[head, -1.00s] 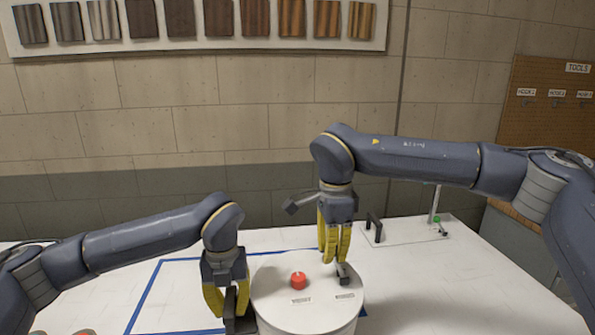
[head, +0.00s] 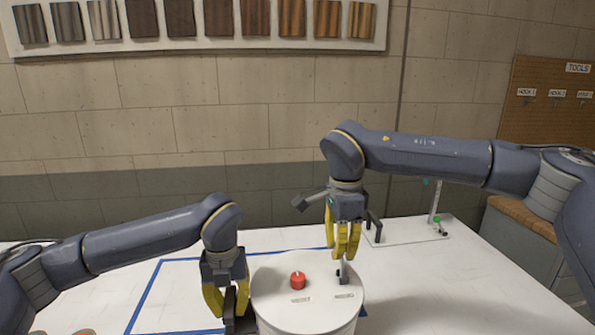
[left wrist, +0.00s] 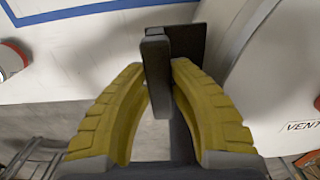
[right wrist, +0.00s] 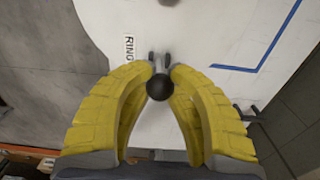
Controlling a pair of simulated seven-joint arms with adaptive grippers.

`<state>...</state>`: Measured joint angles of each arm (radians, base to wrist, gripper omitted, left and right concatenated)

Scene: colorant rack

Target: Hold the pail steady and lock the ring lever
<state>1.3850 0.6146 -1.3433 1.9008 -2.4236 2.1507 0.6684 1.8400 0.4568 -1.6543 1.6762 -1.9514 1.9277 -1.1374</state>
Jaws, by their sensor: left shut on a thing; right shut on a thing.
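The white pail (head: 300,318) stands at the front of the table, with a red cap (head: 298,280) and small labels on its lid. My left gripper (head: 235,312) is shut on a dark handle (left wrist: 158,75) at the pail's left side. My right gripper (head: 343,262) is over the right part of the lid. In the right wrist view its yellow fingers close around the ring lever (right wrist: 160,86), which has a round black knob, beside a label reading RING. The lever also shows under the fingers in the head view (head: 343,275).
A white plate (head: 408,232) with a dark handle and a thin upright post stands behind, to the right. Blue tape (head: 150,290) outlines an area on the table. The table right of the pail is clear. A pegboard (head: 550,120) hangs at the far right.

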